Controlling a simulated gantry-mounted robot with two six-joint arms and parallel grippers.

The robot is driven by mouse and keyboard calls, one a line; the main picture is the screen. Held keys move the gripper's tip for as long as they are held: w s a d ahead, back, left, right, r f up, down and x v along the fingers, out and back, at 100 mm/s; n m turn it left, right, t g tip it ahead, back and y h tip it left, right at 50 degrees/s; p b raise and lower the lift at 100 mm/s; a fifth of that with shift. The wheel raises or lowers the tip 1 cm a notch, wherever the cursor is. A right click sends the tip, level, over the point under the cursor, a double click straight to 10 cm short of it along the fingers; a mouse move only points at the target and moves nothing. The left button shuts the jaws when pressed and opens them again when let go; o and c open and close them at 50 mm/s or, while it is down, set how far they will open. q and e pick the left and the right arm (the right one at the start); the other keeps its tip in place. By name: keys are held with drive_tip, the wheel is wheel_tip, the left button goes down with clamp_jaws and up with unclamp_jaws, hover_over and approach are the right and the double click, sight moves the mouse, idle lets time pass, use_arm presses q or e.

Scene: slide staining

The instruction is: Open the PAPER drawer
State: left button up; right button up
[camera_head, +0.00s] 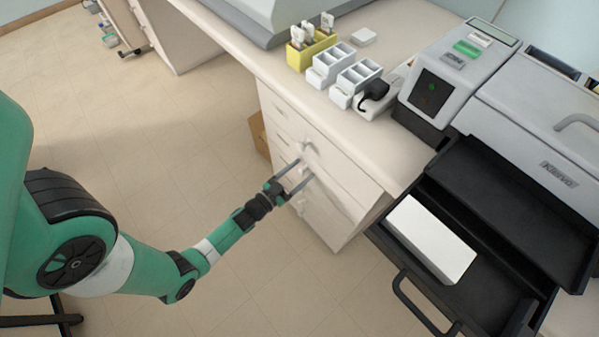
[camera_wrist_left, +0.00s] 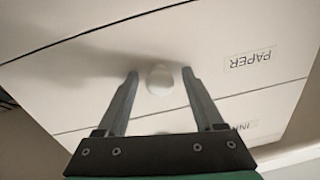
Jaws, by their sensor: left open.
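The PAPER drawer (camera_wrist_left: 250,85) is a white front in the cabinet, flush with its neighbours. Its label reads upside down in the left wrist view. Its round white knob (camera_wrist_left: 158,79) sits between the tips of my left gripper (camera_wrist_left: 160,73), with gaps showing at both sides. In the head view my left gripper (camera_head: 305,168) is open, with its fingers reaching to the drawer fronts (camera_head: 345,172) just below the top knob (camera_head: 308,148). The PAPER label cannot be read there. My right gripper is not in view.
Another labelled drawer adjoins the PAPER drawer (camera_wrist_left: 262,127). At right, an open black tray (camera_head: 400,246) holding a white box (camera_head: 430,238) juts out past the counter. Racks (camera_head: 330,65) stand on the counter (camera_head: 260,62). The floor before the cabinet is clear apart from my arm.

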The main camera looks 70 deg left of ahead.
use_arm(q)
clamp_jaws()
idle(1.3)
